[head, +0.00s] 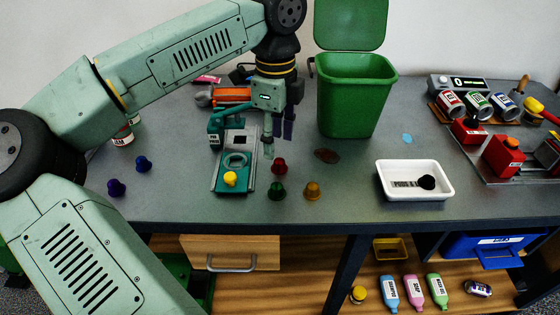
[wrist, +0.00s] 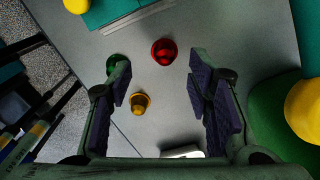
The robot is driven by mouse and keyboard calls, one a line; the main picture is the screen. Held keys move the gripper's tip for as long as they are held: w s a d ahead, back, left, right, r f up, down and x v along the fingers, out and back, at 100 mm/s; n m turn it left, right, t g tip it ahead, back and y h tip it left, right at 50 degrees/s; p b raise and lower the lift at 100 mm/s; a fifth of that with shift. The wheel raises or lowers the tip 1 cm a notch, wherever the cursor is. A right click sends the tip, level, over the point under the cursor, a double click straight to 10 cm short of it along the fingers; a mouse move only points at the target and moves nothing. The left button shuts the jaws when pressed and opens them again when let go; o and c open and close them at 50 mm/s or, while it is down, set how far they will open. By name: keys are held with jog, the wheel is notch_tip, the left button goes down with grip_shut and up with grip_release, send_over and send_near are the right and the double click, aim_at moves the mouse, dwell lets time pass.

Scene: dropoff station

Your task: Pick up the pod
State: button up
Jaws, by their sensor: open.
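Several small pods are on the grey table. A red pod (head: 279,166) is just below my gripper (head: 278,138) in the head view; it shows in the wrist view (wrist: 164,52) ahead, between the finger lines. A green pod (head: 277,191) stands in front of it, partly behind my left finger in the wrist view (wrist: 115,64). A gold pod (head: 313,190) is to its right; in the wrist view (wrist: 140,103) it lies between the fingers. A blue pod (head: 143,163) and a purple pod (head: 116,187) are far left. My gripper is open, empty and above the table.
A teal pod machine (head: 217,178) with a yellow piece (head: 231,179) stands left of the pods. A green bin (head: 352,100) is behind right. A white tray (head: 415,197) holding a dark item is right.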

aim_at(279, 164)
jog(key=shift+w+d+f+p, duration=0.15)
jog(key=shift+f+p, duration=0.4)
jog(key=shift+f, duration=1)
jog(key=shift+d+f+p, duration=0.2)
jog(key=shift+f+p, duration=0.35)
jog(key=shift+f, duration=0.95)
jog(key=shift+c, duration=0.3)
jog(key=c, duration=0.8)
